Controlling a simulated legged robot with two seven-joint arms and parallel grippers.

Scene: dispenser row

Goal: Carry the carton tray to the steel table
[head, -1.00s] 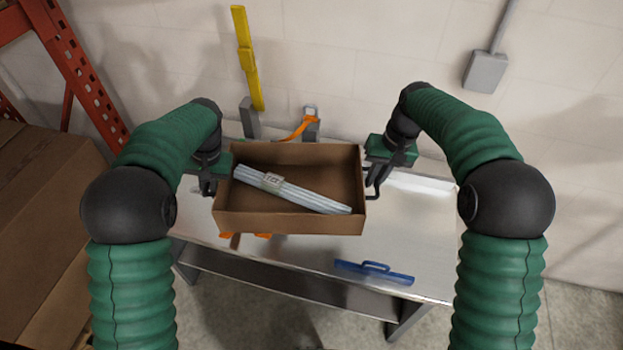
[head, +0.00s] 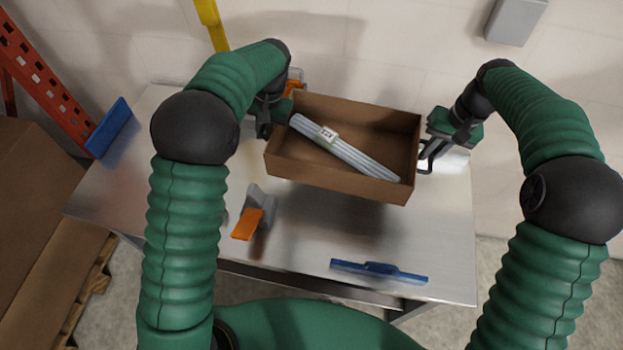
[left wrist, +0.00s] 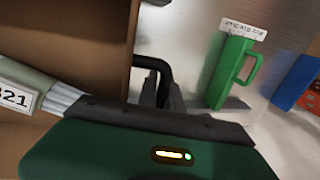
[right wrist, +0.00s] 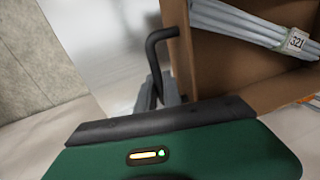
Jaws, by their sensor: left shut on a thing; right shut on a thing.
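The carton tray (head: 340,180) is an open brown box with black side handles. It holds a bundle of pale grey rods (head: 345,150) with a white label reading 321. The tray is over the steel table (head: 300,235); I cannot tell whether it touches the top. My left gripper (head: 268,125) is shut on the tray's left handle, which shows in the left wrist view (left wrist: 155,70). My right gripper (head: 428,155) is shut on the right handle, which shows in the right wrist view (right wrist: 152,60). The fingertips are partly hidden.
A blue handled tool (head: 378,270) lies near the table's front edge. A blue piece (head: 108,128) is at the table's left end. A green handled item (left wrist: 230,70) shows in the left wrist view. Large brown cartons (head: 40,200) stand left.

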